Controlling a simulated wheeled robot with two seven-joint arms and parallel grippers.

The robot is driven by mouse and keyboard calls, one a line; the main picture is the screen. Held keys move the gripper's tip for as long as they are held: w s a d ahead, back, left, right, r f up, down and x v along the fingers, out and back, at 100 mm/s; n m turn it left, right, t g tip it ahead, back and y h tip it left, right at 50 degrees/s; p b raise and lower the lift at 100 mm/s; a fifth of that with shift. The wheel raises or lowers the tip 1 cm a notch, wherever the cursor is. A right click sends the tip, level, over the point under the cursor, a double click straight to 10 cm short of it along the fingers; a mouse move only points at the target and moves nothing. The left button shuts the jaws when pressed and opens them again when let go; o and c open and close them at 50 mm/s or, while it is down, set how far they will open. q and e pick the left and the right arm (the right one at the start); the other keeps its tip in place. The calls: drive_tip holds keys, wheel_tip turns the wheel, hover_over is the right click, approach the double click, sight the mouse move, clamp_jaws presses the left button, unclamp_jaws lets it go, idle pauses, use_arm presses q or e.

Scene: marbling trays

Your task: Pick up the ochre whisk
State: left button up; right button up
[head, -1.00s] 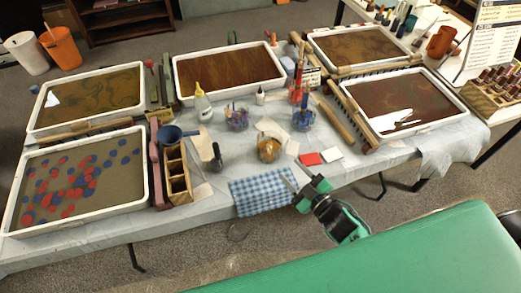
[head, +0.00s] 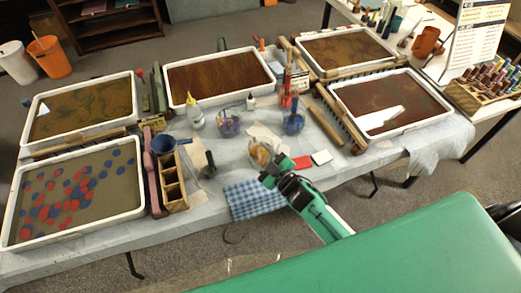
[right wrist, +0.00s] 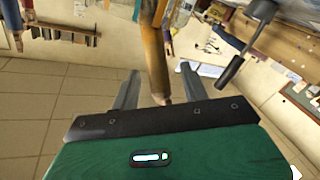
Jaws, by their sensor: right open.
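The ochre whisk (right wrist: 155,50) shows in the right wrist view as a long ochre handle between my finger tips, its lower end near my palm. In the head view, a glass jar (head: 259,157) with ochre contents stands near the table's front; the whisk is hard to separate there. My right gripper (head: 272,173) is just in front of this jar, over the blue checked cloth. In the right wrist view my right gripper (right wrist: 159,69) is open, with a finger on either side of the handle; contact cannot be told. My left gripper is not in view.
A blue checked cloth (head: 250,199) lies at the table's front edge. Two more jars, one purple (head: 228,126) and one blue (head: 293,122), stand behind. A red card (head: 302,162) and a white card (head: 322,157) lie to the right. Wide trays (head: 141,205) surround this middle area.

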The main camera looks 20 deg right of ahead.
drive_tip(key=shift+x, duration=1.1)
clamp_jaws()
